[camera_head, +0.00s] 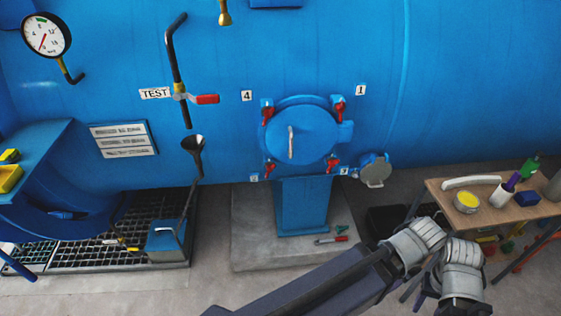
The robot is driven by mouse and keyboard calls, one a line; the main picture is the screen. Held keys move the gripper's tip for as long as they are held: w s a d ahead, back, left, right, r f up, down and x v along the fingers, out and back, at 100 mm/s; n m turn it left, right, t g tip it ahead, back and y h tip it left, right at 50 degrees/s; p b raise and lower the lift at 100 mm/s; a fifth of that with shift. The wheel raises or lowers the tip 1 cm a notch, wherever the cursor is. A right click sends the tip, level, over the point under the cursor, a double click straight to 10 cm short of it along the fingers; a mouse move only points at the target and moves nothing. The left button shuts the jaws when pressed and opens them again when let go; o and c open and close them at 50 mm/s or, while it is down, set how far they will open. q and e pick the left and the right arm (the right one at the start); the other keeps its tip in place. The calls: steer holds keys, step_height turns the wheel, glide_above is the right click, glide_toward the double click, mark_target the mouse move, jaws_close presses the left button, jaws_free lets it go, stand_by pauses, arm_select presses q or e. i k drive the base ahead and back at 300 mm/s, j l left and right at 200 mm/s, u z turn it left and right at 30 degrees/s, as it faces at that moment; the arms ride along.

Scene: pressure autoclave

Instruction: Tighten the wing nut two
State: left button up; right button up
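A round blue hatch cover (300,136) with a pale upright handle (290,142) lies against the blue vessel and looks closed. Red wing nuts sit around its rim: upper left (268,113), upper right (340,110), lower left (270,167) and lower right (332,163). The upper tags read 4 (247,95) and 1 (360,90). The lower left tag (254,178) and lower right tag (344,171) are too small to read surely. My dark arm link and grey joints show at the lower right, away from the hatch. No gripper fingers show.
A wooden table (485,215) with bottles and a yellow-topped tin (467,202) stands at right. A red-handled TEST valve (207,99) and black funnel (194,145) are left of the hatch. A blue pedestal (302,205) stands below it. Space before the hatch is clear.

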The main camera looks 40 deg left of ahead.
mark_target(269, 167)
steer(key=u, duration=1.55)
steer(key=k+l+z, duration=0.15)
steer(key=z, duration=0.3)
